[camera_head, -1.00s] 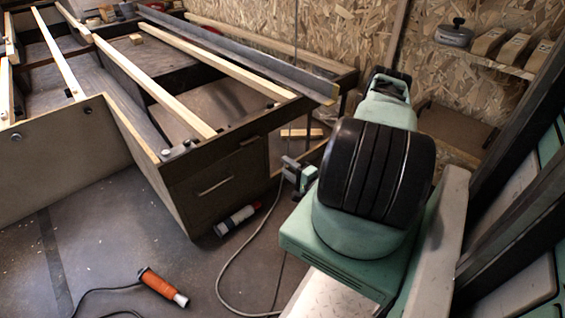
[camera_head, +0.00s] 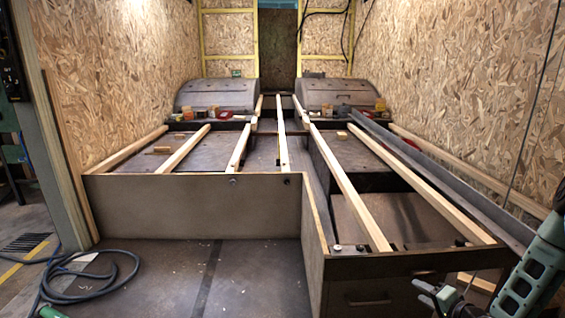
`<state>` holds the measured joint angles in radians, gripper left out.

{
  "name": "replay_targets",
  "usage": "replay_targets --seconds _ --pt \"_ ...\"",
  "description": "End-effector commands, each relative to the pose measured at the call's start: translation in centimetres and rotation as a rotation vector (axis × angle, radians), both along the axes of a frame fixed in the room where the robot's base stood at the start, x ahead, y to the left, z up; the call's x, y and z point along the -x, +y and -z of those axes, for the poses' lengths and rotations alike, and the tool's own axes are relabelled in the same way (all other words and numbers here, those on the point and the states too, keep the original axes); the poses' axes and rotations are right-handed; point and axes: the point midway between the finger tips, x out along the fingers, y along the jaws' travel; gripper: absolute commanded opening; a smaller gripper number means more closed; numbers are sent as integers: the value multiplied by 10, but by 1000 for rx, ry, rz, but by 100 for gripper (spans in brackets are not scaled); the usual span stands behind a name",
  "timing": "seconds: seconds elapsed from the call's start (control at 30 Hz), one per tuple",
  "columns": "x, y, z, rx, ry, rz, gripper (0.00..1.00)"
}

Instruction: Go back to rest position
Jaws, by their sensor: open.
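My gripper (camera_head: 434,296) is low at the right of the head view, beside my green arm link, which is cut off by the right edge. It looks small here, with its jaws open and nothing seen between them. It is in front of the dark drawer front (camera_head: 375,298) at the near right corner of the wooden frame (camera_head: 205,205). The rest of my arm is mostly out of the picture.
Wooden slats (camera_head: 282,140) lie across the frame between chipboard walls (camera_head: 465,80). Two grey wheel arches (camera_head: 215,95) (camera_head: 336,92) stand at the back. A dark beam (camera_head: 440,175) runs along the right. A coiled cable (camera_head: 95,275) lies on the floor at left. The middle floor is clear.

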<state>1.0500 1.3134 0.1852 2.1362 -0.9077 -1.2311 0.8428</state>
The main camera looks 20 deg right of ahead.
Motion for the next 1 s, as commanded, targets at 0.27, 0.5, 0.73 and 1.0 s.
replay_targets --seconds 0.27,0.5,0.73,1.0 --pt "-68 113 -69 375 300 -399 44" --pt "-52 233 -139 653 486 -725 44" --pt "31 338 -205 875 611 -1050 44" --pt "148 396 -256 1027 691 -1364 44"
